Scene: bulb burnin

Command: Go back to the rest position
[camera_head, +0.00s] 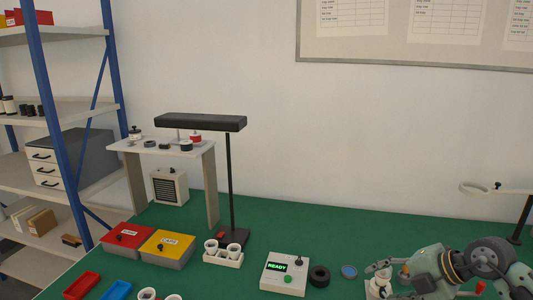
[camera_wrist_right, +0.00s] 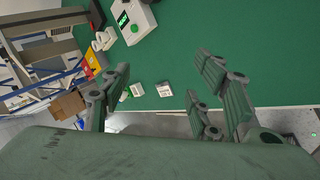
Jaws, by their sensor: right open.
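My right gripper (camera_wrist_right: 163,72) is open in the right wrist view, with nothing between its fingers. Its fingers point over the green table (camera_wrist_right: 210,30) near the table's edge. In the head view my right arm (camera_head: 447,272) comes in at the lower right, above the table's right part. My left gripper is not in view in either picture.
A tester box (camera_head: 285,274) reading READY stands near the front middle, beside a black ring (camera_head: 319,276). A lamp (camera_head: 200,122), a red bin (camera_head: 127,236), a yellow bin (camera_head: 167,248) and a cup holder (camera_head: 223,256) stand further left. The table's back right is mostly clear.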

